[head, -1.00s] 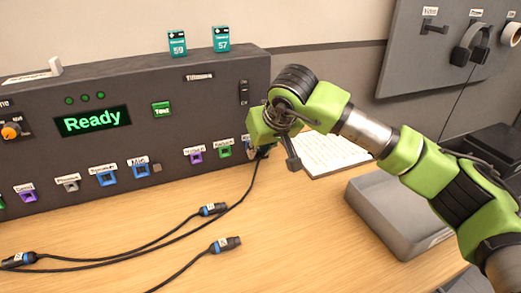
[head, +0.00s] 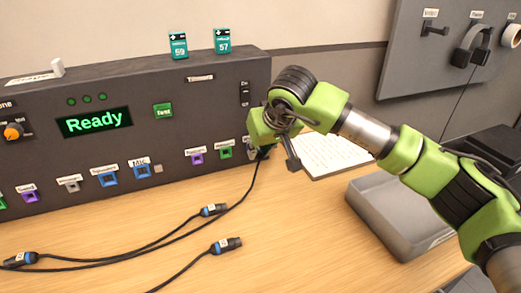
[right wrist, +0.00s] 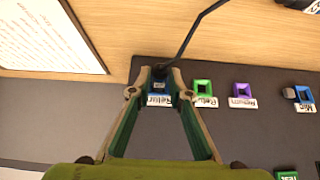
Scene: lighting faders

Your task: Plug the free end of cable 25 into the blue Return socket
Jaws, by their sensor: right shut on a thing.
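The right gripper (head: 266,150) is at the right end of the console's front, and its fingertips (right wrist: 161,72) are closed around a dark cable plug (right wrist: 160,74). The plug's cable (head: 245,195) runs down and left over the table; its number cannot be read. In the right wrist view the blue socket labelled Return (right wrist: 158,88) lies directly at the plug and fingertips, partly covered by them. I cannot tell how deep the plug sits in it. In the head view that socket is mostly hidden behind the gripper. The left gripper is not in view.
The console (head: 120,150) shows "Ready", with green (right wrist: 203,86) and purple (right wrist: 242,90) sockets beside the blue one. Several loose cable plugs lie on the table (head: 300,240), one at the middle (head: 227,245). A grey tray (head: 395,220) and a paper sheet (head: 335,153) are at right.

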